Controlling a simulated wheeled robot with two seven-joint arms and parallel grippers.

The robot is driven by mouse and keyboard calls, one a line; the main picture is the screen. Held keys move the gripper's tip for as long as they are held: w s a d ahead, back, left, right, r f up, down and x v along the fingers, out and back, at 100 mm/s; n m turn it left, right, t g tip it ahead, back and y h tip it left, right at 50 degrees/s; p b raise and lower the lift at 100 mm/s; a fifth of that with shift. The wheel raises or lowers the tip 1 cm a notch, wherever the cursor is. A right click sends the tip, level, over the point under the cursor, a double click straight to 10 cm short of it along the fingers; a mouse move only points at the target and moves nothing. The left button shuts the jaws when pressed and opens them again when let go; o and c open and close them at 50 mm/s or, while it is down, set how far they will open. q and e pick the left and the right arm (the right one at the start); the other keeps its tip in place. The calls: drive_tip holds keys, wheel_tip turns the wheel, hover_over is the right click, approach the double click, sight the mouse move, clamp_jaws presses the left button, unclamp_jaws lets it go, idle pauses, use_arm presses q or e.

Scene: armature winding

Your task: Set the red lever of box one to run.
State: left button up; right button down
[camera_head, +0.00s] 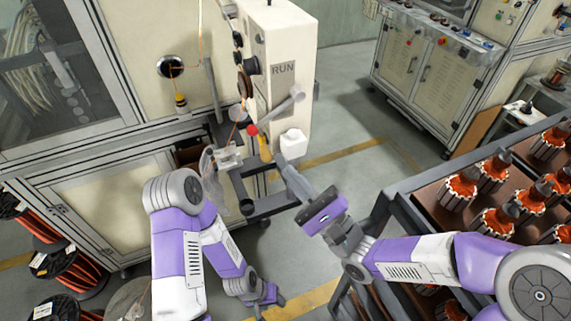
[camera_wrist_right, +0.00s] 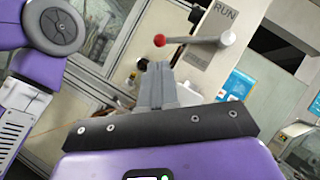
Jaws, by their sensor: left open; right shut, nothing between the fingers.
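The cream box (camera_head: 284,40) bears the word RUN near the top of its side. Its grey lever (camera_head: 279,110) with a red ball knob (camera_head: 252,129) slants down and left from a pivot at the box's right edge, below RUN. In the right wrist view the lever (camera_wrist_right: 195,39) lies almost level, red knob (camera_wrist_right: 160,41) at left, with RUN above it. My right gripper (camera_head: 281,163) is shut and empty, its fingertips just below the knob in the picture; contact cannot be told. My left gripper (camera_head: 266,296) is open and empty, low near the floor.
A white container (camera_head: 293,144) sits below the lever, and a yellow-handled tool (camera_head: 265,149) is beside it. A rack with several red-wound armatures (camera_head: 497,222) stands at right. Wire spools (camera_head: 77,272) are at lower left. A control cabinet (camera_head: 412,60) stands behind at right.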

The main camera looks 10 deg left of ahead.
sight(275, 112)
use_arm(q)
drive_tip(key=shift+r+p, duration=0.45)
use_arm(e)
drive_tip(key=x, duration=0.8)
drive_tip(key=shift+a, duration=0.25)
drive_tip(key=shift+r, duration=0.15)
